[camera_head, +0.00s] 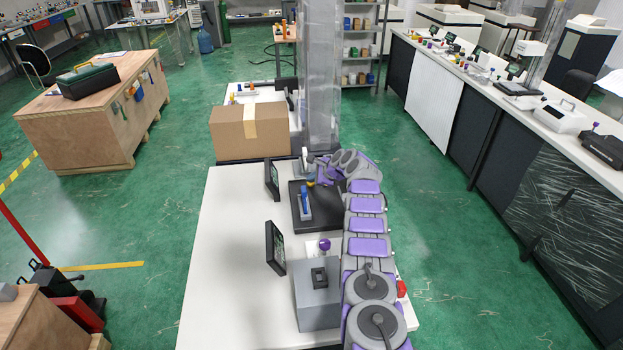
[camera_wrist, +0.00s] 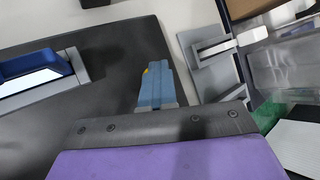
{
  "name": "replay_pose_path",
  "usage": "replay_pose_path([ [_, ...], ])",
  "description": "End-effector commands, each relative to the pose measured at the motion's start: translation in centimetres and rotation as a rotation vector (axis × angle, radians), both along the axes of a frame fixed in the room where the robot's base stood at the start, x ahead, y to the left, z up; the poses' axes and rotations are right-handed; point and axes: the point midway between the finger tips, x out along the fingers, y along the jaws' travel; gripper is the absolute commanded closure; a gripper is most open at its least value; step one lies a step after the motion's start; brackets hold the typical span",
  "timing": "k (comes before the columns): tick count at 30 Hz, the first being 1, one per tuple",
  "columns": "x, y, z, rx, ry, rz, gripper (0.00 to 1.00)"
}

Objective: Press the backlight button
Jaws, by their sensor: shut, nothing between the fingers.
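My gripper (camera_wrist: 154,84) is in the middle of the wrist view, its blue-grey fingers together with nothing between them. It is over a black panel (camera_wrist: 105,50), which also lies on the white table in the head view (camera_head: 296,213). A small yellow spot (camera_wrist: 146,71) shows at the left edge of the fingers; a yellow part (camera_head: 311,184) also shows near the panel's upper edge in the head view. I cannot tell whether this is the backlight button, or whether the fingers touch it. No button label is readable. My arm hides part of the panel.
A blue lever in a grey mount (camera_wrist: 38,72) stands on the panel left of my gripper. A white-and-grey handle (camera_wrist: 212,50) is to the right. Two small screens (camera_head: 272,180), a grey box (camera_head: 318,296) and a purple knob (camera_head: 324,244) stand nearby. The table's left side is clear.

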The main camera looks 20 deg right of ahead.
Motion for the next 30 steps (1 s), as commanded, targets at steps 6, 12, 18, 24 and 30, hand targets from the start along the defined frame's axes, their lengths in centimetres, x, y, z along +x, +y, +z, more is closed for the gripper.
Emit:
replay_pose_path([
  [6,-0.8,0.5,-2.5,0.004,0.043,0.01,1.0],
  [12,-0.8,0.5,-1.4,0.004,0.044,0.01,1.0],
  [18,-0.8,0.4,0.9,0.002,0.039,0.012,1.0],
  [24,-0.6,0.3,3.8,-0.001,0.023,0.008,1.0],
  [30,-0.6,0.1,5.6,-0.002,0.014,0.006,1.0],
])
